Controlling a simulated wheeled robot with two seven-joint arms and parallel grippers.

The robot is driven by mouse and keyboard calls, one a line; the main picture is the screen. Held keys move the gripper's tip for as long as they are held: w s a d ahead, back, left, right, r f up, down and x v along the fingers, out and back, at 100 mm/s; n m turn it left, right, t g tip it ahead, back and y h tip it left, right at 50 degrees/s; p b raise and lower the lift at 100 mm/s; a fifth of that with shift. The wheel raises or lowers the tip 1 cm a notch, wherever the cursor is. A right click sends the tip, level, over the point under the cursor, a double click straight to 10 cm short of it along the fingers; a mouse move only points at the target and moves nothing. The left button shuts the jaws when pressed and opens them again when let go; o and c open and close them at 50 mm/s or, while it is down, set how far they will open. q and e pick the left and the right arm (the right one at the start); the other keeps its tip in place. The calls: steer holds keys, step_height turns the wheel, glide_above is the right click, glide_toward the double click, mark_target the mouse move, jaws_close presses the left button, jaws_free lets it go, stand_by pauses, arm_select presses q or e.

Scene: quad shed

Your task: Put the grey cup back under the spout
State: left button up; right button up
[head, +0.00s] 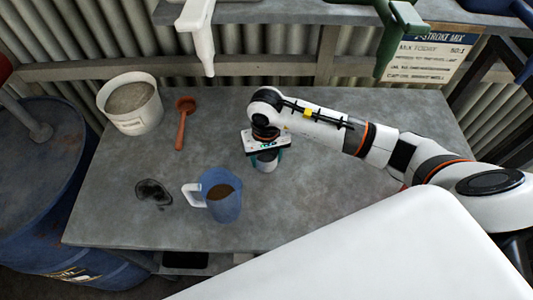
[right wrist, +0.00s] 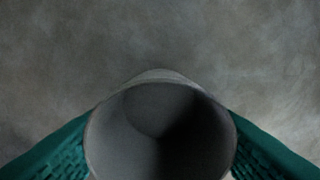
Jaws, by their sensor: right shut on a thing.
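The grey cup (head: 266,165) is upright near the middle of the grey bench, between the teal fingers of my right gripper (head: 265,157). In the right wrist view the cup's open mouth (right wrist: 158,125) faces the camera, looks empty, and has a finger on each side. My right gripper is shut on it. I cannot tell whether the cup's base touches the bench. Above the back of the bench hang a white spout (head: 201,40) at left and a green spout (head: 401,35) at right. My left gripper is not in view.
A white bucket (head: 145,118) and an orange scoop (head: 182,122) are at back left. A blue drum (head: 40,150) stands left. The bench (head: 330,215) is clear at right.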

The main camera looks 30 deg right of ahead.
steer(key=shift+f, duration=0.3)
steer(key=shift+f, duration=0.2)
steer(key=o, duration=1)
steer(key=shift+r, duration=0.15)
